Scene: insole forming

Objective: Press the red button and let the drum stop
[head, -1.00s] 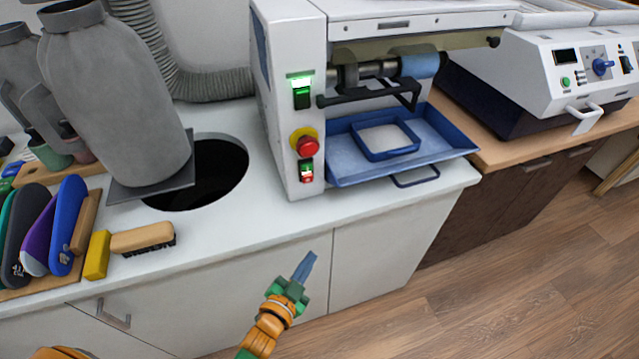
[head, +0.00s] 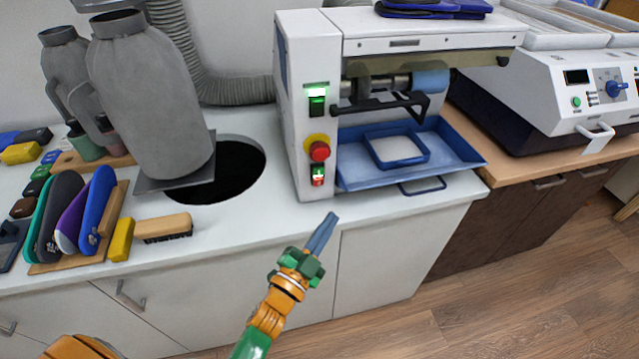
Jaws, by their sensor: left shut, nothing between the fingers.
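The red button (head: 320,151) is a round mushroom button on a yellow base, on the front of the white machine (head: 307,105). A green light (head: 317,92) glows above it. A small red and green switch (head: 318,175) sits below it, lit. The drum (head: 431,79), blue at its right end, lies under the machine's hood, partly hidden by a black bar. I cannot tell whether it turns. My left gripper (head: 323,232) is shut and empty, in front of the counter's edge, below and apart from the red button. My right gripper is not in view.
A blue tray (head: 460,152) juts out under the drum. On the counter (head: 225,221) stand a grey bottle-shaped vessel (head: 150,95) beside a dark round hole (head: 235,172), a brush (head: 163,227) and several insoles (head: 96,212). The counter's front strip below the button is clear.

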